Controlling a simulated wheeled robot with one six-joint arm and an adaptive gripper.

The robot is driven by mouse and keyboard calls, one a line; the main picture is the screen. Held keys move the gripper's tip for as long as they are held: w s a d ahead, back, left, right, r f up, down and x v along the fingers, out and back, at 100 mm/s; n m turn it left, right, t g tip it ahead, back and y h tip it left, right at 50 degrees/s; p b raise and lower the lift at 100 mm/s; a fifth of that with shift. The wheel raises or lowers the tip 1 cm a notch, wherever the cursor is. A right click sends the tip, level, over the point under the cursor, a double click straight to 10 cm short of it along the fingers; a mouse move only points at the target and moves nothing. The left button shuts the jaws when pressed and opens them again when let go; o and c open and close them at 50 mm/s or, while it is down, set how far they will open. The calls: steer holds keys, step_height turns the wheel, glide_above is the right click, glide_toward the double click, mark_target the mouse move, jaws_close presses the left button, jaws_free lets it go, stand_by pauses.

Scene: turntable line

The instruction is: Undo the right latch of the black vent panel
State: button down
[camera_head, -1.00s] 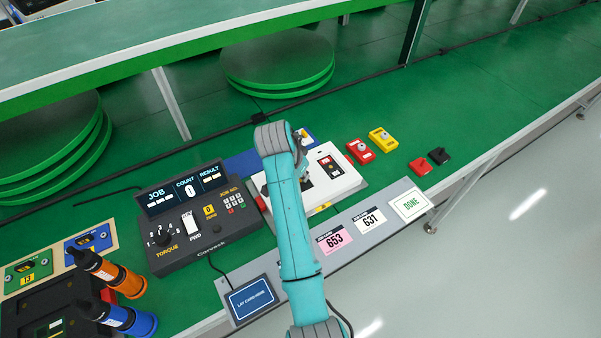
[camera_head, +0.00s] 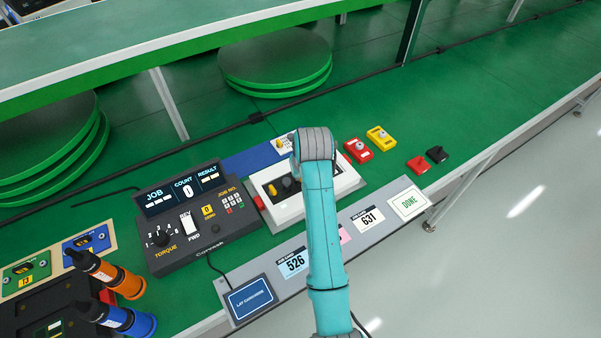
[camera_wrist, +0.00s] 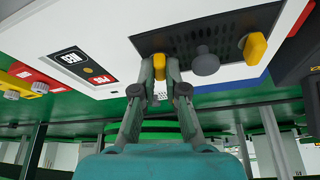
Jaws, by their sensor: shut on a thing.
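The black vent panel (camera_head: 279,194) is set in the white unit (camera_head: 290,213); in the wrist view the panel (camera_wrist: 226,25) shows rows of holes. A grey knob (camera_wrist: 205,62) stands in its middle. The left latch (camera_head: 272,190), yellow, is free of my gripper and shows in the wrist view (camera_wrist: 255,47) at the panel's right side, as that view is turned round. The right latch (camera_wrist: 159,64), also yellow, sits between the fingertips of my gripper (camera_wrist: 160,74), which is shut on it. The fingers partly hide this latch, and my arm hides it in the head view.
A red box (camera_head: 358,150) and a yellow box (camera_head: 381,138) stand right of the unit. The torque controller (camera_head: 190,220) stands to its left. Job cards lie on the grey strip (camera_head: 335,260) in front. The green belt beyond the boxes is clear.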

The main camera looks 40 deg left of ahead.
steer(key=shift+n+g+y, duration=0.3)
steer(key=shift+n+g, duration=0.1)
steer(key=shift+n, duration=1.1)
steer(key=c, duration=1.2)
jaws_free()
steer(key=v, duration=1.2)
steer(key=shift+w, duration=0.15)
